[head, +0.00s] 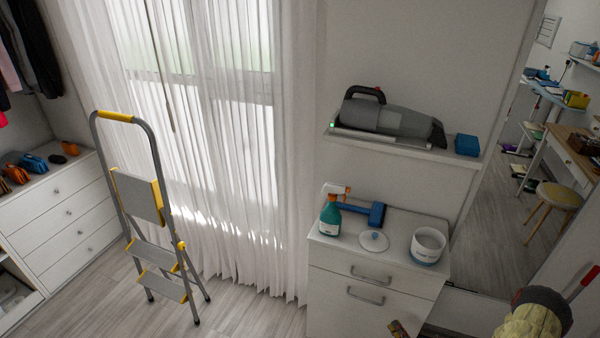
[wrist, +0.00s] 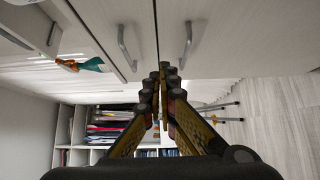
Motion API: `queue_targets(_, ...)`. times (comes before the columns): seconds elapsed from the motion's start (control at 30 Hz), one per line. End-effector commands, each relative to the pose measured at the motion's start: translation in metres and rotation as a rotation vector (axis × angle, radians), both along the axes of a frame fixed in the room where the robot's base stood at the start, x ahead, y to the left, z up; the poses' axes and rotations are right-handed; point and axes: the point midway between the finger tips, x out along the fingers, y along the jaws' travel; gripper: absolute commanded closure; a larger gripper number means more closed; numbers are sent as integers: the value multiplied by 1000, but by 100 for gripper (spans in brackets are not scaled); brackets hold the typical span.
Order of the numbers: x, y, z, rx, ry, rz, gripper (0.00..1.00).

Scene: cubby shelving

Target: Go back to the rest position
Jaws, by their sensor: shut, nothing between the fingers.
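My gripper (wrist: 168,72) fills the middle of the wrist view, its two dark-tipped, yellowish patterned fingers drawn together with nothing between them. It points toward the white drawer fronts, with a metal handle (wrist: 127,47) to its left and another (wrist: 187,42) to its right. In the head view only the tip of my gripper (head: 398,328) seems to show, at the bottom edge in front of the white drawer cabinet (head: 375,273). Most of my arm is out of view. I cannot tell whether the fingers touch the cabinet.
A spray bottle (head: 330,215), blue-headed tool (head: 377,214), lid (head: 374,241) and white pot (head: 427,246) stand on the cabinet. A handheld vacuum (head: 390,117) and blue box (head: 467,145) lie on the shelf above. A stepladder (head: 140,197) stands left, with clear floor between.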

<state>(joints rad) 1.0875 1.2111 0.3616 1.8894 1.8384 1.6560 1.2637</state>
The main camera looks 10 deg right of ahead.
Motion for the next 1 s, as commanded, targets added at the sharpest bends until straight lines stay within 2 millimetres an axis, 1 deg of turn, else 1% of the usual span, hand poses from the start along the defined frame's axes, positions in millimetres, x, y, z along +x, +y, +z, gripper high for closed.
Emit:
queue_targets(0.13,0,1,-3,-65,-3,3,100)
queue_targets(0.17,0,3,-5,-91,-1,11,100)
queue_targets(0.2,-2,9,-8,-132,0,36,100)
queue_targets(0.27,-7,26,-12,-195,-3,98,100)
queue_targets(0.3,-13,41,-14,-234,-8,146,100)
queue_targets(0.4,-29,76,-14,-319,-34,270,100)
queue_targets(0.43,-33,85,-12,-350,-47,309,100)
queue_targets(0.57,-52,112,8,-500,-126,476,100)
queue_targets(0.7,-69,135,35,-678,-239,668,100)
queue_targets(0.77,-76,144,46,-754,-292,751,100)
queue_targets(0.9,-96,159,77,-954,-446,966,100)
queue_targets(1.0,-111,167,98,-1102,-571,1129,100)
